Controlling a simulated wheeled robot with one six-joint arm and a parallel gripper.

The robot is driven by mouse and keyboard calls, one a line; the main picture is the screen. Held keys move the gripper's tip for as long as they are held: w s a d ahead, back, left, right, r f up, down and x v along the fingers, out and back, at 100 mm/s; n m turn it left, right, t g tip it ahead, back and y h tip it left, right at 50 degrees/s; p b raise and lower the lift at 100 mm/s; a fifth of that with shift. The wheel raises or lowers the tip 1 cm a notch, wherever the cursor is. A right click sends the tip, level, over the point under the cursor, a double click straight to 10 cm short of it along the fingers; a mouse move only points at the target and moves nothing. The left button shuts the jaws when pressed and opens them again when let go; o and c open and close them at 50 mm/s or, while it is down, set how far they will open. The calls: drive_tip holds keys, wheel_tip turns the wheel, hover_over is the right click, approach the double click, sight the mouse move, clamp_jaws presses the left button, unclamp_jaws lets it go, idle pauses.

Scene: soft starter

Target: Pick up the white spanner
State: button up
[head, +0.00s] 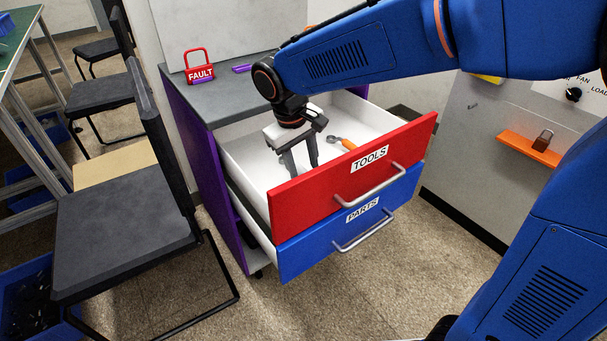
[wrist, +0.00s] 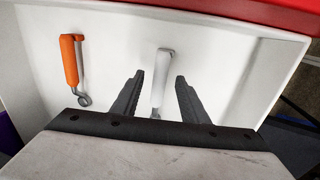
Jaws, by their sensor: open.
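The white spanner (wrist: 161,78) lies on the white floor of the open TOOLS drawer, seen in the wrist view between my two fingers, its lower end near the gripper's palm. My gripper (wrist: 159,84) is open, with one finger on each side of the spanner; I cannot tell whether either touches it. In the head view my gripper (head: 302,170) points down into the red-fronted drawer (head: 355,172). The white spanner cannot be made out in the head view against the white drawer.
An orange-handled spanner (wrist: 70,60) lies in the same drawer, to the left in the wrist view. The drawer walls surround my gripper. The blue PARTS drawer (head: 350,222) is below, partly open. A red FAULT padlock tag (head: 200,68) stands on the cabinet top. A chair (head: 125,215) is at left.

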drive_tip(key=shift+w+d+f, duration=0.1)
drive_tip(key=shift+d+f, duration=0.05)
drive_tip(key=shift+f, duration=0.65)
clamp_jaws()
drive_tip(key=shift+r, duration=0.1)
